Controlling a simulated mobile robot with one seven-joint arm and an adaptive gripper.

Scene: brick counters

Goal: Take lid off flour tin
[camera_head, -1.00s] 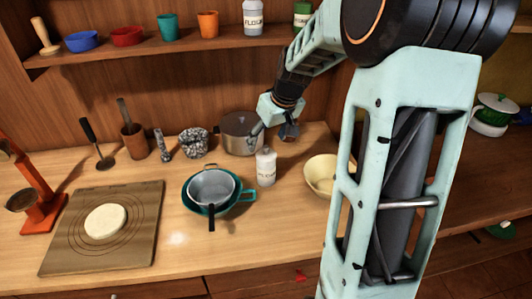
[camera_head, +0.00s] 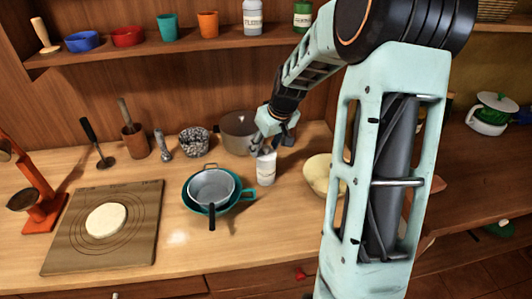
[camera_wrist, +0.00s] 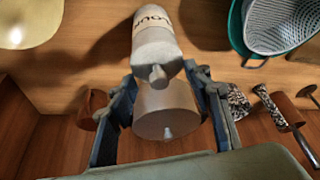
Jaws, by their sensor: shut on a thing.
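The pale flour tin (camera_head: 266,171) stands upright on the wooden counter, right of the teal pan. In the wrist view its grey-white body (camera_wrist: 150,20) carries dark lettering, and its lid (camera_wrist: 155,50) has a small knob. My gripper (camera_head: 267,147) is at the top of the tin. The lid looks seated on the tin; no gap shows. The fingers partly hide the tin's top in the head view.
A metal pot (camera_head: 236,132) stands close behind the tin. A teal pan with a sieve (camera_head: 211,187) is to the left, and a cream bowl (camera_head: 318,173) to the right. A shelf (camera_head: 200,46) runs above. Open counter lies in front.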

